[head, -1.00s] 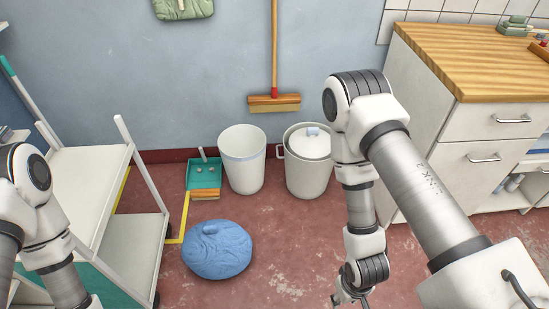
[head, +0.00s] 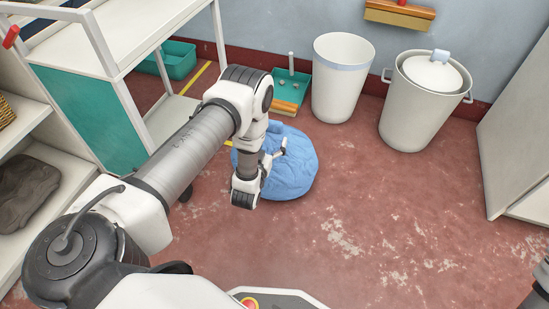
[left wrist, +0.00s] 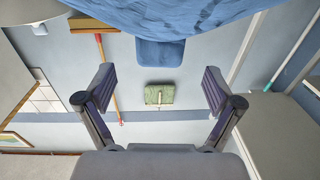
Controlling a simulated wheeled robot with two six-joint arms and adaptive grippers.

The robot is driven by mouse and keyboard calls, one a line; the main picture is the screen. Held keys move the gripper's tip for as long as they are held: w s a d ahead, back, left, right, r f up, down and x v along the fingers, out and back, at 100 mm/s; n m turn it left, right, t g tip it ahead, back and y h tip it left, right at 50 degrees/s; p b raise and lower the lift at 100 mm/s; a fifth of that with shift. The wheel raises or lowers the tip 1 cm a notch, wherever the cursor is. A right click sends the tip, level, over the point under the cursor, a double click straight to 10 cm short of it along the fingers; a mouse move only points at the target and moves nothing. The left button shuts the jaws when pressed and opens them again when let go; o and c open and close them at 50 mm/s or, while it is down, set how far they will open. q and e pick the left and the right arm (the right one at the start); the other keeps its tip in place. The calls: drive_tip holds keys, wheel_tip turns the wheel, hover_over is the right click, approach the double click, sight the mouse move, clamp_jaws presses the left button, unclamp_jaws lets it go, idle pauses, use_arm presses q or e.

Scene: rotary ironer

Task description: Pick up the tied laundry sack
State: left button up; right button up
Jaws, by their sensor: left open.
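The blue laundry sack (head: 298,172) sits on the red floor, round and slumped, partly hidden behind my left arm in the head view. My left gripper (head: 272,157) is at the sack's near left side in that view. In the left wrist view the sack (left wrist: 190,15) fills the top edge, and its stubby tied neck (left wrist: 160,52) hangs centred between the finger lines. My left gripper (left wrist: 156,88) is spread open there, with nothing between its fingers. I cannot tell whether a finger touches the sack.
A teal dustpan (head: 290,84) and a white bin (head: 341,80) stand behind the sack, with a lidded pot (head: 424,105) further right. A white cart (head: 150,45) stands to the left. The floor (head: 370,220) right of the sack is clear.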

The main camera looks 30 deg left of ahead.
sight(273, 127)
use_arm(q)
drive_tip(key=b+x, duration=0.2)
drive_tip(key=x, duration=0.2)
drive_tip(key=shift+w+f+b, duration=0.15)
drive_tip(key=shift+w+b, duration=0.1)
drive_tip(key=shift+b, duration=0.1)
drive_tip(key=shift+w+a, duration=0.1)
drive_tip(key=shift+w, duration=0.1)
drive_tip(key=c, duration=1.7)
drive_tip(key=shift+r, duration=0.25)
clamp_jaws()
drive_tip(key=shift+r+p, duration=0.15)
drive_tip(key=shift+p, duration=0.15)
